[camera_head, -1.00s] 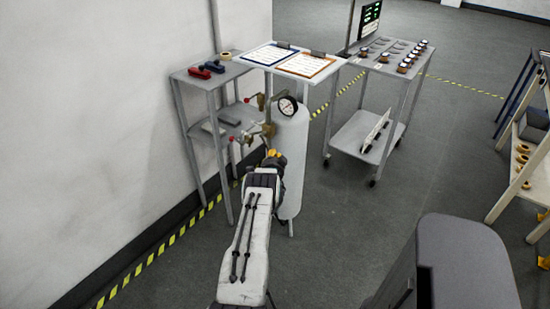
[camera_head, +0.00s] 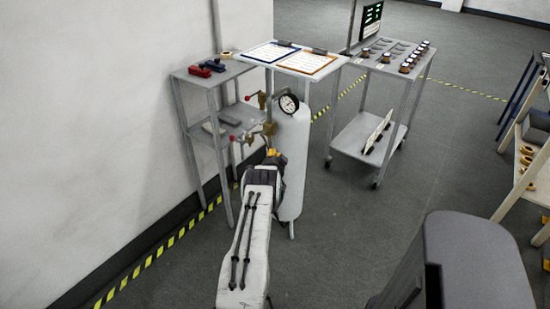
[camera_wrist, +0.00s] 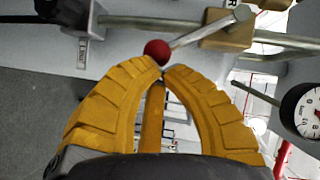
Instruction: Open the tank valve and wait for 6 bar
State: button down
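A white upright tank (camera_head: 293,170) stands by the wall with a round dial gauge (camera_head: 289,104) at its top; the gauge (camera_wrist: 305,112) is cut by the right edge in the wrist view. The needle reading is too small to tell. Brass valves (camera_head: 268,130) sit left of the tank. In the wrist view, a metal lever runs from a brass valve body (camera_wrist: 228,30) to a red ball knob (camera_wrist: 157,52). My gripper (camera_wrist: 163,69) has its yellow fingertips together just below this knob; contact is unclear. The head view shows my gripper (camera_head: 273,154) low beside the valves.
A grey shelf stand (camera_head: 205,78) with red and blue items is at the left wall. Clipboards (camera_head: 307,63) lie on a slanted board above the tank. A wheeled cart (camera_head: 365,143) stands right of it. Open floor (camera_head: 350,230) lies in front.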

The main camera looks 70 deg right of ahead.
jog(key=shift+w+d+f+m+h+b, duration=0.1)
jog(key=shift+w+f+m+h+b, duration=0.3)
jog(key=shift+b, duration=3)
jog(key=m+b, duration=0.1)
jog(key=b, duration=0.5)
jog(key=w+f+m+t+h+b, duration=0.1)
jog(key=b, duration=0.5)
jog(key=shift+d+b, duration=0.2)
jog(key=shift+b, duration=0.15)
jog(key=shift+w+m+h+b, duration=0.2)
jog(key=shift+m+h+b, duration=0.15)
jog(key=shift+b, duration=0.8)
jog(key=shift+w+d+f+m+b, duration=0.15)
jog(key=shift+w+m+b, duration=0.15)
jog(key=shift+b, duration=1.05)
jog(key=shift+w+d+f+b, duration=0.15)
jog(key=shift+w+b, duration=0.15)
jog(key=shift+b, duration=0.65)
jog(key=shift+f, duration=0.1)
